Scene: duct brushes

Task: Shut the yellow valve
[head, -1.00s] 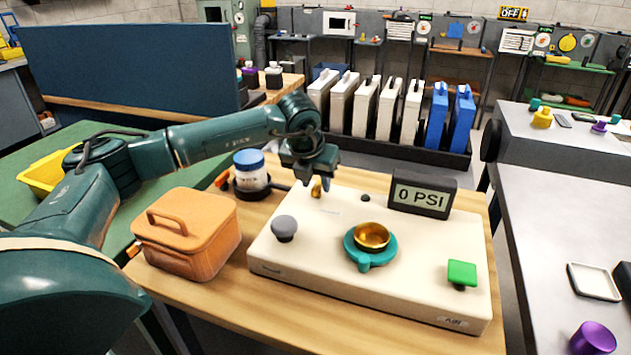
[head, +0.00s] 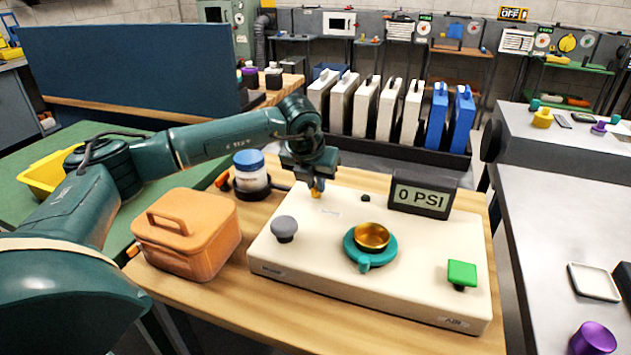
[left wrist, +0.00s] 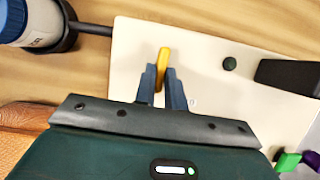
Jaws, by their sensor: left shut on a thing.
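The yellow valve (head: 316,192) is a small handle at the back left of the cream panel (head: 330,255). In the left wrist view the valve (left wrist: 163,58) is a narrow yellow bar, its far end sticking out past the fingers. My left gripper (head: 315,182) is above the panel with its fingers pointing down. In the left wrist view the left gripper (left wrist: 162,85) is shut on the yellow bar, one finger on each side. The fingers hide part of the valve. My right gripper is not in view.
The panel also carries a grey knob (head: 285,228), a brass cup on a teal ring (head: 370,246), a green button (head: 462,273) and a display reading 0 PSI (head: 422,195). An orange box (head: 187,236) and a blue-lidded jar (head: 250,170) stand at its left.

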